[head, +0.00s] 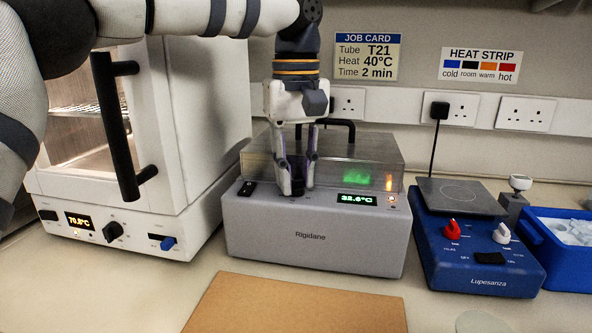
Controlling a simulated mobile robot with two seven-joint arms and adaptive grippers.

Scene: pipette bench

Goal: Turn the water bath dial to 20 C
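The water bath (315,236) is the grey box marked Rigidane in the middle of the bench, with a clear lid. Its green display (357,199) seems to read 32.6 °C, and an orange light glows beside it. My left gripper (298,186) points down at the sloping top front of the bath, left of the display. Its two fingers are a small gap apart. A dark shape between the fingertips may be the dial, mostly hidden by them. I cannot tell whether the fingers press on it. My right gripper is not in view.
An oven (195,130) with a black door handle stands left. A blue hotplate (480,255) with red and white knobs stands right, beside a blue tray (560,268). A brown board (295,305) lies in front. A job card (366,57) reads 40 °C.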

